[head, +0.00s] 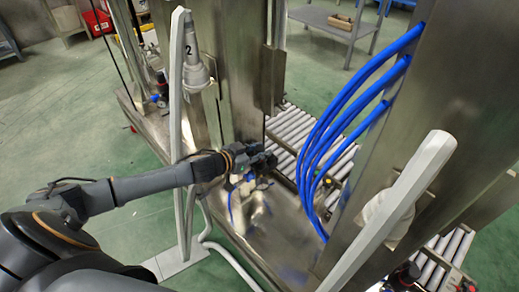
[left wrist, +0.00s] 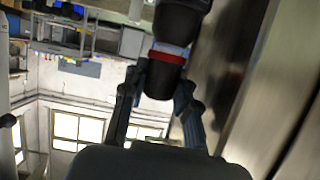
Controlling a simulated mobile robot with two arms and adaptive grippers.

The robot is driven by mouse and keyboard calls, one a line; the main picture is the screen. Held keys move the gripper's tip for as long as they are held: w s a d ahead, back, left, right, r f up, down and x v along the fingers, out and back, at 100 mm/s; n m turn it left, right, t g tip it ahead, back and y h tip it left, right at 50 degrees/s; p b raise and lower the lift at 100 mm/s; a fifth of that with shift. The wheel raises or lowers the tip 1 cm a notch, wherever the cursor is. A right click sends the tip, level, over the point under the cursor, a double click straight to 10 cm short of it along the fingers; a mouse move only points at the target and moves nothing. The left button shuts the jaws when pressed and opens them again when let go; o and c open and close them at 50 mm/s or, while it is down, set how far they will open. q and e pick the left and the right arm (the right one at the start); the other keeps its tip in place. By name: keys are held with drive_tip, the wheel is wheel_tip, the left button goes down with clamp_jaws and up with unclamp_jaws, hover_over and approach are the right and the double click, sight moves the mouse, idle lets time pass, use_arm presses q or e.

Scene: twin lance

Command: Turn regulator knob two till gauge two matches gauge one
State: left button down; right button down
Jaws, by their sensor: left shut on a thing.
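My left gripper (head: 262,160) reaches in from the left, low against the steel column marked 2. In the left wrist view its two fingers (left wrist: 158,98) are shut on a black knob (left wrist: 160,84) with a red band above it, one finger on each side. I take this to be regulator knob two; in the head view the gripper hides it. Small pale and blue fittings (head: 240,186) show just below the gripper. I cannot make out either gauge's face or needle. My right gripper is not in view.
A grey lance (head: 194,75) and pale hose hang beside my left forearm. Blue hoses (head: 335,115) curve down right of the gripper, with a roller conveyor (head: 290,130) behind. A second pale lance (head: 395,205) stands at right. Steel walls stand close by.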

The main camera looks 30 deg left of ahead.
use_arm(q)
drive_tip(key=c, duration=1.3)
unclamp_jaws()
drive_tip(key=shift+s, duration=0.1)
drive_tip(key=shift+v, duration=6)
drive_tip(key=shift+f, duration=0.1)
